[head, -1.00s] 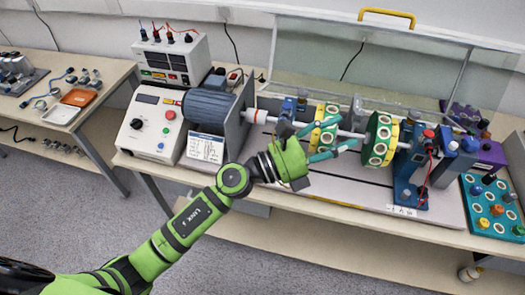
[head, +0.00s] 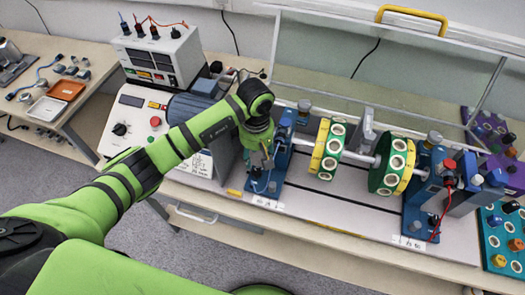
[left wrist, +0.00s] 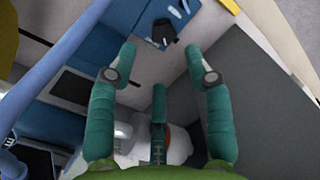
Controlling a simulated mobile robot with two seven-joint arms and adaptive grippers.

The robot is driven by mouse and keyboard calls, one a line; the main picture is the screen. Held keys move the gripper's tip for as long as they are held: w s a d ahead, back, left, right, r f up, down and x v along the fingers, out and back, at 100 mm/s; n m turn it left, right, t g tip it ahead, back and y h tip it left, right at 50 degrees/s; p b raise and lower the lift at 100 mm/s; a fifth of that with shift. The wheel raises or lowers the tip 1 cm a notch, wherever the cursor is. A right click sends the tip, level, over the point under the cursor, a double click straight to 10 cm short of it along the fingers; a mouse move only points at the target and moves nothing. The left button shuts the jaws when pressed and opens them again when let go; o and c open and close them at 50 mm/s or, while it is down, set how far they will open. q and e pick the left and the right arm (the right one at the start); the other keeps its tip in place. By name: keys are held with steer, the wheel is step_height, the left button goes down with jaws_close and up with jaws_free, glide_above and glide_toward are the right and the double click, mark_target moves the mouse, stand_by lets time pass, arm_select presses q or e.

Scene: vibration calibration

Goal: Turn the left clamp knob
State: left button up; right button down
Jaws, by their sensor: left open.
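The left blue bearing stand (head: 284,143) stands between the grey motor plate and the yellow-green disc, with a grey knob (head: 304,105) on top. A small black knob-like part (left wrist: 163,32) shows on the stand's blue foot in the left wrist view. I cannot tell which is the left clamp knob. My left gripper (head: 264,178) points down in front of the stand, partly hiding it. In the left wrist view its teal fingers (left wrist: 160,85) are spread and empty. The black part lies beyond the fingertips, apart from them. My right gripper is not in view.
The dark grey motor plate (left wrist: 265,105) is close beside my left fingers. The yellow-green discs (head: 327,148) sit on the shaft to the right. The right blue stand (head: 420,195) has a red cap and wires. A raised clear guard (head: 370,75) stands behind.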

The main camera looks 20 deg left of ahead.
mark_target(257, 171)
arm_select(q)
steer(key=shift+s+a+r, duration=0.1)
steer(key=shift+s, duration=0.1)
steer(key=shift+s+f+p, duration=0.2)
steer(key=shift+s+p, duration=0.1)
steer(key=shift+p, duration=0.05)
step_height(257, 171, down, 5)
steer(key=shift+w+f+p, duration=0.1)
steer(key=shift+p, duration=0.65)
steer(key=shift+f, duration=0.5)
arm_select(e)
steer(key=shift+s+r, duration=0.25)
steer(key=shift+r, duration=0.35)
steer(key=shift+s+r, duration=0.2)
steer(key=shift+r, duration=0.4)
arm_select(q)
jaws_close()
